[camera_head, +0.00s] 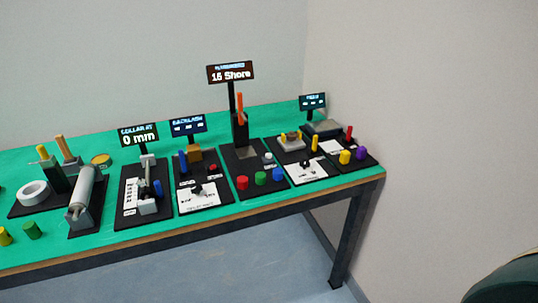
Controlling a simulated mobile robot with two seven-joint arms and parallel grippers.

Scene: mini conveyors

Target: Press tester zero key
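A hardness tester (232,155) stands on the bench right of its middle, on a black base with a tall dark column and an orange lever (240,107). Its display (231,72) reads "15 Shore". Along the front of its base are a red piece (242,183), a green piece (261,178) and a blue piece (277,175). A small pale knob (268,157) sits behind them. I cannot tell which of these is the zero key. Neither of my grippers is in view.
The green-topped bench (110,235) stands against the walls. Left of the tester are a backlash station (187,125), a collar station (138,135) reading "0 mm", and a grey roller (82,195). More stations with a small display (312,102) are at right. Floor (270,265) in front looks clear.

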